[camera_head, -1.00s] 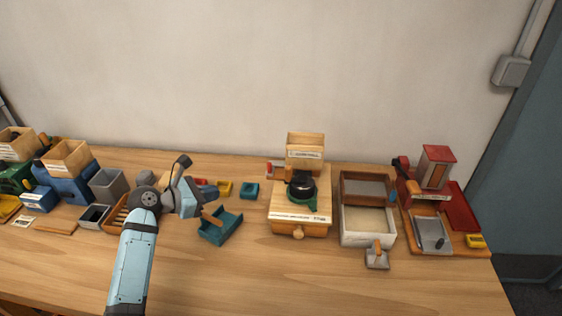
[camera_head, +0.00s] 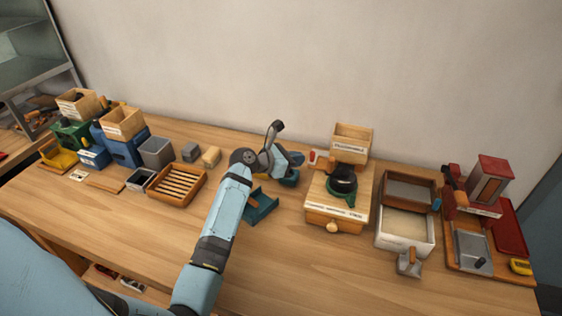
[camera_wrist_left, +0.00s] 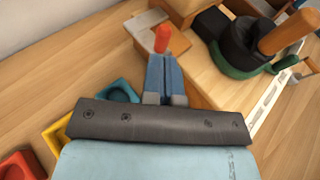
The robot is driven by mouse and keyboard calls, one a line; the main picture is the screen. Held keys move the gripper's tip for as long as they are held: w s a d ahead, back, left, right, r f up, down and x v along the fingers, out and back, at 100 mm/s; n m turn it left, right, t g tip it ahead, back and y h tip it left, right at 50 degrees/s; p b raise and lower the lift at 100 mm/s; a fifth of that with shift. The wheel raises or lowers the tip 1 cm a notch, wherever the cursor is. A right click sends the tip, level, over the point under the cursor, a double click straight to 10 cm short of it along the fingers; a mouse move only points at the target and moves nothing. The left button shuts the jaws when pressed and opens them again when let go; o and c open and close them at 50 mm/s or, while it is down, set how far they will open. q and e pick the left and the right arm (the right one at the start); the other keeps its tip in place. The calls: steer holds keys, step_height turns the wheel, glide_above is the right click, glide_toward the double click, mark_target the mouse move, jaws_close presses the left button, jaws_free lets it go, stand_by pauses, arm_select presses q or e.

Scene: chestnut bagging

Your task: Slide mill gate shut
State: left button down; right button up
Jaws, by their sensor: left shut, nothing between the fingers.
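The wooden mill (camera_head: 322,207) stands right of centre on the table. It has a hopper box (camera_head: 352,143) on top, a dark bowl in a green ring (camera_head: 341,187) and a drawer with a round knob. A small red-ended handle (camera_head: 313,157), apparently the gate's, sticks out on the mill's left side below the hopper. My left gripper (camera_head: 297,160) is just left of that handle. In the left wrist view the closed fingers (camera_wrist_left: 166,62) point at the red tip (camera_wrist_left: 162,38); I cannot tell whether they touch it. My right gripper is not in view.
A teal tray (camera_head: 262,207) lies below my left gripper. A slatted wooden tray (camera_head: 178,186), a grey bin (camera_head: 156,152) and boxes stand to the left. A framed white bin (camera_head: 404,228) and a red-roofed device (camera_head: 490,180) stand right. The front table is mostly clear.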

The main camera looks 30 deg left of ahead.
mark_target(313, 160)
arm_select(q)
steer(key=shift+w+d, duration=0.45)
steer(key=shift+w, duration=0.35)
steer(key=shift+d+r+p, duration=0.15)
steer(key=shift+d+p, duration=0.05)
steer(key=shift+p, duration=0.15)
steer(key=d+p, duration=0.2)
steer(key=shift+w+d+p, duration=0.3)
steer(key=shift+d, duration=0.1)
